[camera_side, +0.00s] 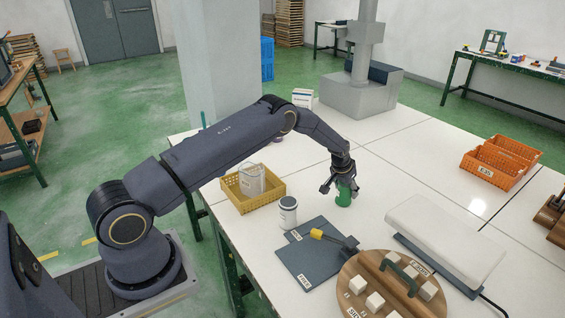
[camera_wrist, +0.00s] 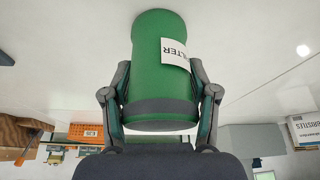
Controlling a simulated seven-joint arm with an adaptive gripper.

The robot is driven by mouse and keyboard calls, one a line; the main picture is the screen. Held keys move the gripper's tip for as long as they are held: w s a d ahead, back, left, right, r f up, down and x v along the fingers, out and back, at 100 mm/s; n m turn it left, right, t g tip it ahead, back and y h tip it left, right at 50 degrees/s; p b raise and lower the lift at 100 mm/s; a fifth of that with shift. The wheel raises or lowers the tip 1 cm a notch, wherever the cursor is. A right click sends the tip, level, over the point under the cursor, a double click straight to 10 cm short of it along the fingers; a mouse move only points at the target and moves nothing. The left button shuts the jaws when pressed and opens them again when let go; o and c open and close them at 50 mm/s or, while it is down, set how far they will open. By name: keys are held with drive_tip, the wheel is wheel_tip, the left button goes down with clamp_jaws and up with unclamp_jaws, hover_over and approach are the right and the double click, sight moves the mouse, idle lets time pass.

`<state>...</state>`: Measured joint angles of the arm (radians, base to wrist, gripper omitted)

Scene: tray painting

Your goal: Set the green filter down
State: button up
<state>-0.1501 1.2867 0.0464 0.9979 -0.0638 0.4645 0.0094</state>
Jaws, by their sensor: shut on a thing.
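The green filter (camera_side: 343,196) is a green cylinder below the end of my arm, over the white table (camera_side: 420,165). My gripper (camera_side: 341,186) is shut on it, with its fingers on either side. In the wrist view the filter (camera_wrist: 158,50) fills the middle, with a white label reading "LTER" in part and a dark band near one end. The gripper's fingers (camera_wrist: 160,98) flank it near that band. The filter's lower end is at or very close to the table top; I cannot tell whether it touches.
Left of the filter are a yellow basket (camera_side: 238,203) with a white item and a white jar (camera_side: 288,218). In front are dark mats (camera_side: 300,268), a yellow-handled tool (camera_side: 328,237) and a round wooden board (camera_side: 352,272) with white blocks. A white padded slab (camera_side: 445,240) lies right.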

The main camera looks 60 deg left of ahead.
drive_tip(key=o, duration=1.3)
drive_tip(key=shift+f, duration=0.1)
drive_tip(key=shift+c, duration=0.2)
drive_tip(key=s+d+f+v, duration=0.1)
drive_tip(key=s+d+v, duration=0.1)
drive_tip(key=v, duration=1.7)
drive_tip(key=s+d+f+v, duration=0.1)
drive_tip(key=s+d+v, duration=0.1)
drive_tip(key=v, duration=1.6)
drive_tip(key=s+d+r+m, duration=0.1)
drive_tip(key=s+d, duration=0.1)
drive_tip(key=s, duration=1)
drive_tip(key=s+d+r+m+t, duration=0.1)
drive_tip(key=s+d+r, duration=0.1)
drive_tip(key=s, duration=1.1)
drive_tip(key=shift+d+h, duration=0.35)
drive_tip(key=shift+h, duration=0.05)
